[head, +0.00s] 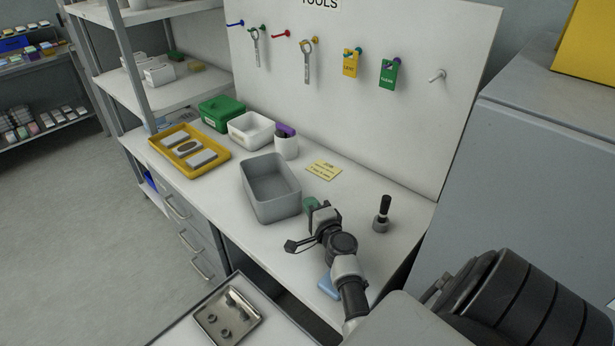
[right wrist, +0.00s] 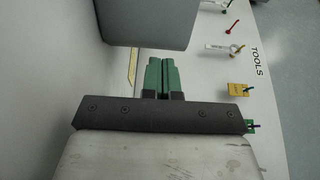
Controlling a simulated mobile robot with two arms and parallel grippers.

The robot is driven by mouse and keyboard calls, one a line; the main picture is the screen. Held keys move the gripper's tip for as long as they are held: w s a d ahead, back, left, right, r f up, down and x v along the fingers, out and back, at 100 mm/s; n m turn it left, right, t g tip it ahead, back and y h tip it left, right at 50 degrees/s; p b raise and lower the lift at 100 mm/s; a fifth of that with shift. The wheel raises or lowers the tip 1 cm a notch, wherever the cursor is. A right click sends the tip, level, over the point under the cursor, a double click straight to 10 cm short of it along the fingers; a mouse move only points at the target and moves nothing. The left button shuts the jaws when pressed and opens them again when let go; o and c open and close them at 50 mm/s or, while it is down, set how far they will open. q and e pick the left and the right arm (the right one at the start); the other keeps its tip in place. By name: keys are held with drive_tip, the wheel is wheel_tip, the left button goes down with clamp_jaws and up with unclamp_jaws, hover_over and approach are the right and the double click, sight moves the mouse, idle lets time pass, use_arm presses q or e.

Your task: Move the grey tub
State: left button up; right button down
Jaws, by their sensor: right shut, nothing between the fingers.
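The grey tub (head: 270,213) is an open rectangular box, upright on the white workbench, and looks empty. My right gripper (head: 311,205) is just right of the tub's near right side in the head view, with green fingertips. In the right wrist view its green fingers (right wrist: 161,78) are shut together with nothing between them. They point toward a grey wall (right wrist: 150,22), which looks like the tub's side. I cannot tell from these views whether the fingertips touch it. My left gripper is not in view.
Behind the tub stand a yellow tray (head: 222,157) with grey pieces, a green box (head: 222,113), a white bin (head: 251,132) and a white cup (head: 286,148). A yellow note (head: 324,170) lies right of them. A black-handled stamp (head: 382,215) stands at right. A metal parts tray (head: 215,331) is in front.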

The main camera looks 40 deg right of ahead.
drive_tip(key=shift+w+a+r, duration=0.15)
drive_tip(key=shift+w+r, duration=0.05)
drive_tip(key=shift+w, duration=0.25)
drive_tip(key=shift+a+f, duration=0.1)
drive_tip(key=shift+w, duration=0.1)
drive_tip(key=w+a+b, duration=0.1)
drive_tip(key=w, duration=0.2)
drive_tip(key=w+a+b, duration=0.1)
drive_tip(key=w+a, duration=0.1)
drive_tip(key=w, duration=0.1)
drive_tip(key=w+a+b, duration=0.1)
drive_tip(key=w, duration=0.2)
drive_tip(key=shift+w+a+f, duration=0.1)
drive_tip(key=shift+w+a, duration=0.15)
drive_tip(key=shift+a, duration=0.15)
drive_tip(key=shift+w+a, duration=0.15)
drive_tip(key=shift+w, duration=0.2)
